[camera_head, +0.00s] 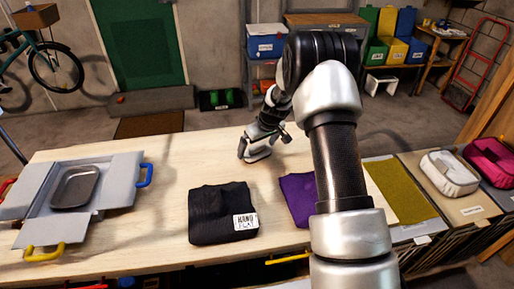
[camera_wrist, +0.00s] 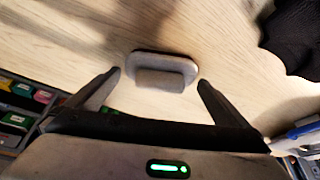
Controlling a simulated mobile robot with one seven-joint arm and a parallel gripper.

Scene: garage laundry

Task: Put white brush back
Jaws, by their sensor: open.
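The brush (camera_wrist: 162,66) lies on the wooden table (camera_head: 150,160), pale grey-white, with an oval base and a raised grip. In the wrist view it sits between and a little beyond my spread fingertips. My gripper (camera_wrist: 159,79) is open and points down at it, with clear gaps on both sides. In the head view my gripper (camera_head: 264,142) is near the table's far edge, with the brush (camera_head: 257,155) just below it, partly hidden. I cannot tell which spot is the brush's own place.
A folded black cloth (camera_head: 215,212) with a label lies on the near table, with a purple cloth (camera_head: 297,200) right of it. A grey open box (camera_head: 120,185) holding a metal tray (camera_head: 75,187) is at left. White (camera_head: 449,172) and magenta (camera_head: 490,158) items stand at right.

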